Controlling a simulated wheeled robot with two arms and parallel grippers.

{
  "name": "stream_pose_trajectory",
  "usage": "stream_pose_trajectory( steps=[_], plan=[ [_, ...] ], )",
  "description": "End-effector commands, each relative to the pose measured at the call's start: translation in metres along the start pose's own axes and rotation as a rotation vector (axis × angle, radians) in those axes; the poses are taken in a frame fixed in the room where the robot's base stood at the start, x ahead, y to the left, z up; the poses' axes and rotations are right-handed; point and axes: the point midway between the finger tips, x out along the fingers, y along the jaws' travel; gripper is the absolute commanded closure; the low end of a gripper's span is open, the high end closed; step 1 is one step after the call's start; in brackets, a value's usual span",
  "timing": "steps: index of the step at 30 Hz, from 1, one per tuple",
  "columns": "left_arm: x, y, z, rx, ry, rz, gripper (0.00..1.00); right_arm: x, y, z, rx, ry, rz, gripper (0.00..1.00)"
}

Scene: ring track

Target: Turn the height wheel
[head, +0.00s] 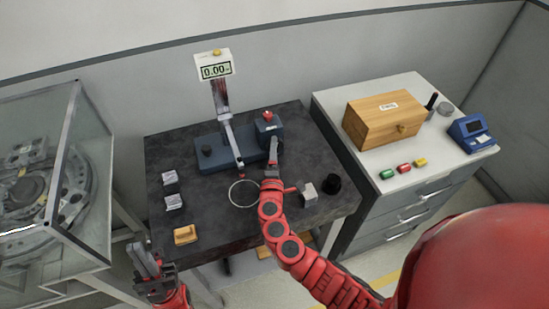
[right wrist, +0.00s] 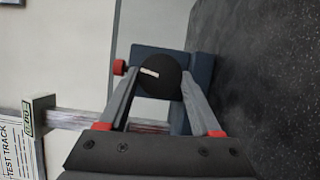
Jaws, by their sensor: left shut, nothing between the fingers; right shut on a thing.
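The height wheel is a round black knob with a white mark (right wrist: 160,82), seen in the right wrist view on the face of a blue block (head: 268,126). My right gripper (head: 273,147) reaches to this block at the right end of the blue gauge base (head: 215,152). Its fingers (right wrist: 159,76) are on either side of the knob and shut on it. In the head view the gripper hides the knob. A display (head: 215,70) on the gauge's post reads 0.00. My left gripper (head: 147,260) is shut and empty, off the table's front left corner.
A wooden box (head: 385,118) stands on the white cabinet at right. A glass case (head: 45,170) stands at left.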

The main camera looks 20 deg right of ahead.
Motion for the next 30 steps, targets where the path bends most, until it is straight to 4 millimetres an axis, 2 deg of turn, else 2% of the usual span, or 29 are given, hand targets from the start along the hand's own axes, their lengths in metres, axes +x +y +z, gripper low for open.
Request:
stream_pose_trajectory(
  steps=[1,9,28,29,30],
  plan=[
    [-0.011,0.001,0.002,0.000,0.000,0.000,1.00,-0.001,-0.007,-0.001,-0.030,0.004,0.011,0.90],
    [-0.026,0.001,0.004,0.000,0.000,0.000,1.00,-0.001,-0.006,0.000,-0.148,0.003,0.058,0.90],
    [-0.030,0.002,0.005,0.000,0.000,0.000,1.00,0.000,-0.005,0.001,-0.190,0.000,0.072,0.91],
    [-0.030,0.002,0.005,0.000,0.000,0.000,1.00,0.000,-0.005,0.001,-0.190,0.000,0.072,0.31],
    [-0.030,0.002,0.005,0.000,0.000,0.000,1.00,0.000,-0.004,0.001,-0.190,0.000,0.072,0.24]
  ],
)
